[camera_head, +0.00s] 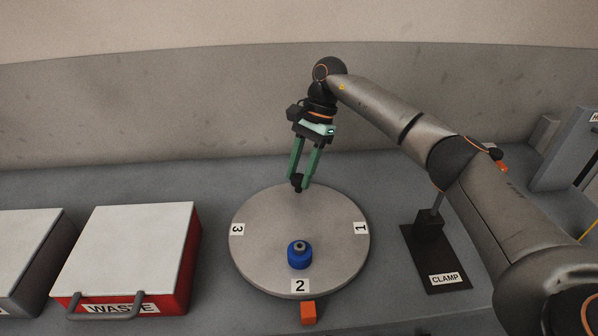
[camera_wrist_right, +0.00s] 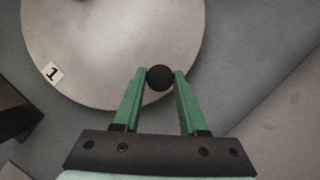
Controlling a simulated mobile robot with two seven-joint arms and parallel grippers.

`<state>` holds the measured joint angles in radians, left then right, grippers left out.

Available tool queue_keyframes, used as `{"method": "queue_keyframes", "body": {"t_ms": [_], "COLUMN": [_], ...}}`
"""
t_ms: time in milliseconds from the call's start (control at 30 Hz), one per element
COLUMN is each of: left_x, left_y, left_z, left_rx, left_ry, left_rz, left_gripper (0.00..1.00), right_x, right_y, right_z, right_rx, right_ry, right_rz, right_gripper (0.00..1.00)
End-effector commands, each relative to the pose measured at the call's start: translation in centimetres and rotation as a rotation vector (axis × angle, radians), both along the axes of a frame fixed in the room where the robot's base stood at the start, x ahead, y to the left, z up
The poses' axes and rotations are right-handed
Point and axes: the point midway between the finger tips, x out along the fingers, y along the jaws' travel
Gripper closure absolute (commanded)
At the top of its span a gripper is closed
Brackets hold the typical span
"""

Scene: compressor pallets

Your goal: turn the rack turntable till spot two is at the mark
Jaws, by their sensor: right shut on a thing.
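The round grey turntable (camera_head: 265,225) lies on the bench in the head view, with labels 1 (camera_head: 361,228), 2 (camera_head: 300,286) and 3 (camera_head: 237,229) on its rim. Label 2 is at the front, right by the orange mark (camera_head: 308,312). My right gripper (camera_head: 298,180) is shut on a dark round knob at the disc's back edge. The knob (camera_wrist_right: 160,78) shows between the green fingers in the right wrist view, where label 1 (camera_wrist_right: 53,72) also shows. My left gripper is not in view.
A red box with a white lid marked WASTE (camera_head: 130,245) stands left of the turntable, with a grey box (camera_head: 25,250) beyond it. A black CLAMP stand (camera_head: 432,250) is to the right, close under my right arm. A wall runs behind the bench.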

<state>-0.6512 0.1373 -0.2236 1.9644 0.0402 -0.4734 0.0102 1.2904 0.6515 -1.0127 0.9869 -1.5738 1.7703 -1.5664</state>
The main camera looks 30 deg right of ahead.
Motion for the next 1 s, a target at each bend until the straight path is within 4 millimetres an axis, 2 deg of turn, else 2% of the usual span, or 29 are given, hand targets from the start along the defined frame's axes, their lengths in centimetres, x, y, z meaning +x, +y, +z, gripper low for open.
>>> {"method": "queue_keyframes", "body": {"t_ms": [833,867,1000], "left_x": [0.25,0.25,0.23], "left_y": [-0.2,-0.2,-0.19], "left_z": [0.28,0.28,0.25], "left_rx": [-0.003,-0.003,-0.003], "left_ry": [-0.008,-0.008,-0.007], "left_rz": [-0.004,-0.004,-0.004], "left_gripper": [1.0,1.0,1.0], "right_x": [-0.16,-0.16,-0.18], "right_y": [-0.53,-0.53,-0.53], "right_z": [0.11,0.11,0.09], "right_rx": [0.0,0.0,0.0], "right_ry": [-0.004,-0.004,-0.004], "right_rz": [0.052,0.052,0.053], "right_gripper": [1.0,0.57,0.42]}}
